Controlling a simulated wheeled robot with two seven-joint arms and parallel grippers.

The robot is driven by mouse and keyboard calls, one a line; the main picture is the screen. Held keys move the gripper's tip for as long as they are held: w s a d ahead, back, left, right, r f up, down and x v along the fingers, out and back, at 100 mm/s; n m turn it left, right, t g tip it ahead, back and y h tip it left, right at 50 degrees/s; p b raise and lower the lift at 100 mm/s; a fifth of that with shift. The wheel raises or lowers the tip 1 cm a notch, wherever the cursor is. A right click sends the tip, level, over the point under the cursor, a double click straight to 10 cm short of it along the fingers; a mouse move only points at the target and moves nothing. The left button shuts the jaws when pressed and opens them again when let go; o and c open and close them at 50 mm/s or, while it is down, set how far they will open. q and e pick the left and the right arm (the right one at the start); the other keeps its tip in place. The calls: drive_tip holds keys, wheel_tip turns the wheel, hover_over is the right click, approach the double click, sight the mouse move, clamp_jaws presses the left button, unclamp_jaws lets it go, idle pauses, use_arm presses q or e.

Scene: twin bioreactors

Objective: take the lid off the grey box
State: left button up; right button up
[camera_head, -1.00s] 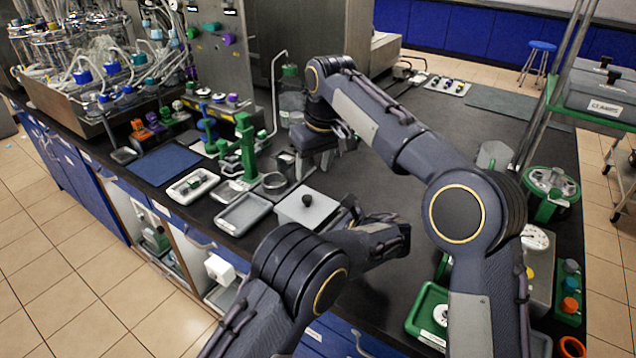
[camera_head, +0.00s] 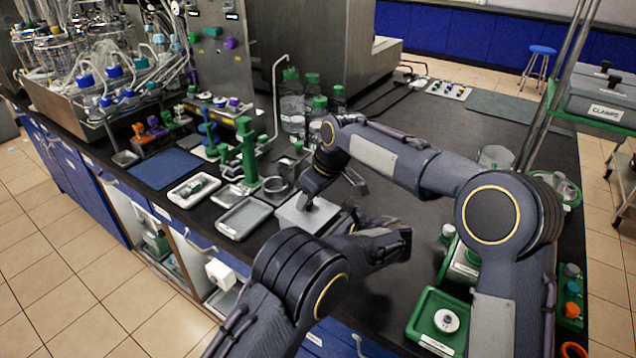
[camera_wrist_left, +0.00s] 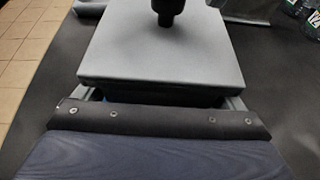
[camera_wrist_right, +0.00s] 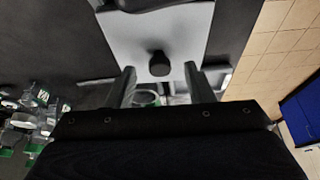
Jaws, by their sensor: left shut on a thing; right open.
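The grey box stands on the dark bench, with its flat light-grey lid (camera_head: 292,216) on top. The black lid knob (camera_wrist_right: 159,64) shows in the right wrist view and the left wrist view (camera_wrist_left: 167,8). My right gripper (camera_head: 332,196) is open above the lid, pointing down; its fingers stand apart, with the knob between their tips in the right wrist view. My left gripper (camera_head: 343,222) is low at the box's near right side and shut on the grey box (camera_wrist_left: 160,90). The exact contact is hidden under the lid edge.
A grey tray (camera_head: 243,218) stands just left of the box, with a round metal ring (camera_head: 275,186) and a green stand (camera_head: 247,150) behind. Green-capped bottles (camera_head: 291,100) stand farther back. A green tray (camera_head: 420,322) lies at the front right.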

sight(310, 202)
drive_tip(key=shift+x, duration=0.8)
drive_tip(key=shift+c, duration=0.3)
clamp_jaws()
drive_tip(key=shift+r, duration=0.1)
drive_tip(key=shift+r, duration=1.05)
drive_tip(key=shift+r, duration=2)
use_arm(q)
drive_tip(key=o, duration=1.1)
